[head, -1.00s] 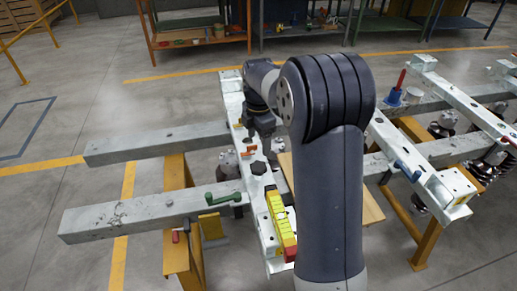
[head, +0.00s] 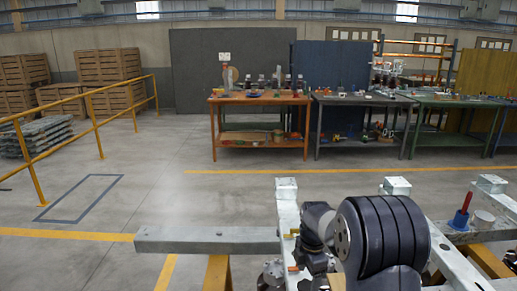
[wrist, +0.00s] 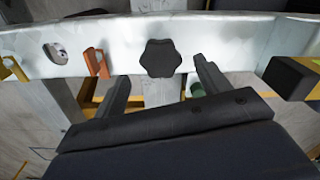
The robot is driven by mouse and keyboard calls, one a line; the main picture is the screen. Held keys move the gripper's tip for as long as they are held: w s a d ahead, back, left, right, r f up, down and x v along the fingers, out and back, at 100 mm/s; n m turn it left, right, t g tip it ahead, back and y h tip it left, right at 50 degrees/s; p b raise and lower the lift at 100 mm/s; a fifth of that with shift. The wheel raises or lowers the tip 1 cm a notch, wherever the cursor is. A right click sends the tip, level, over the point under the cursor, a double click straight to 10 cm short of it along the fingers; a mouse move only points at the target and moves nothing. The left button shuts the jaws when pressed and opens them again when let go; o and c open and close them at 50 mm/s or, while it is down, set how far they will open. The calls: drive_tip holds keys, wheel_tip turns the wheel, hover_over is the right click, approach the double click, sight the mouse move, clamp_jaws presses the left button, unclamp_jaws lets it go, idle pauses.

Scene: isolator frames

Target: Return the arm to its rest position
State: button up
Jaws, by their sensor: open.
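My arm (head: 385,235) shows at the lower right of the head view, bent over the white frame. Its wrist end reaches down at the bottom edge, where the gripper itself cannot be made out. In the wrist view my gripper (wrist: 161,86) is open and empty, its two dark fingers apart. A black lobed knob (wrist: 160,58) on the white beam (wrist: 225,42) lies just beyond the fingertips, between them in the picture. I cannot tell how far it is from the fingers.
An orange clip (wrist: 96,62) and a dark-ended yellow block (wrist: 290,77) flank the knob. A grey beam (head: 205,239) extends left. A red-handled tool in a blue holder (head: 461,215) stands right. Workbenches (head: 258,101) stand behind open floor; a yellow railing (head: 85,110) is left.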

sight(307, 285)
wheel_tip(307, 285, down, 3)
drive_tip(key=shift+f, duration=0.15)
idle(0.4)
wheel_tip(307, 285, up, 11)
wheel_tip(307, 285, down, 11)
drive_tip(key=shift+f, duration=0.1)
drive_tip(key=m, duration=0.5)
drive_tip(key=shift+m, duration=0.4)
drive_tip(key=m, duration=1.7)
drive_tip(key=shift+m, duration=0.3)
